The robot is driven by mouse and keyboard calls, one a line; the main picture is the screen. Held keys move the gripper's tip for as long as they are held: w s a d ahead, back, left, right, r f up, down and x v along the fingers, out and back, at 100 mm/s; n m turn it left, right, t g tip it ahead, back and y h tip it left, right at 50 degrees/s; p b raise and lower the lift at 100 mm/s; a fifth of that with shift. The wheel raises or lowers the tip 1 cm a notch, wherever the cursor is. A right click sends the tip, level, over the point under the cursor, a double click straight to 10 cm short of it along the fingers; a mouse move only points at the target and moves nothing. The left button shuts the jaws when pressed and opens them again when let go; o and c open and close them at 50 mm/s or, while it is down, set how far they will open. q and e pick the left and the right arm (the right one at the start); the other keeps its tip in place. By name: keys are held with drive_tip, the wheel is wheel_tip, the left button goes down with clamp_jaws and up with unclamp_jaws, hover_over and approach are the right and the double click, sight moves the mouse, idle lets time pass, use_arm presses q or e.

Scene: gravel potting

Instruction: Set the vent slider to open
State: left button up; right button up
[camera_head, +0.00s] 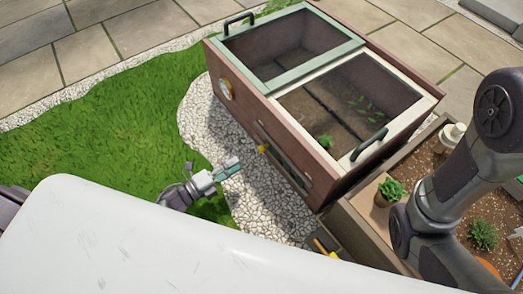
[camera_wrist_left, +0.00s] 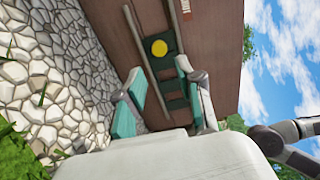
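The vent slider is a yellow knob (camera_head: 262,149) on a dark rail (camera_head: 285,160) along the brown front wall of the cold frame. In the left wrist view the round yellow knob (camera_wrist_left: 159,48) sits between two pale rails, with dark green slots below it. My left gripper (camera_head: 230,168) is in front of this wall, a short way from the knob. In the left wrist view its teal-padded fingers (camera_wrist_left: 160,72) are spread with nothing between them, and the knob lies beyond the tips. My right gripper is not in view; only my right arm shows.
The cold frame (camera_head: 226,70) has a green-framed lid (camera_head: 265,77) and a cream-framed lid (camera_head: 430,105), both with black handles. White gravel (camera_head: 205,120) and grass (camera_head: 120,130) lie before it. A planter with pots (camera_head: 390,190) stands at right, under my right arm.

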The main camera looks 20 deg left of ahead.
sight(259, 150)
use_arm(q)
drive_tip(key=b+x, duration=0.4)
drive_tip(key=x, duration=0.7)
clamp_jaws()
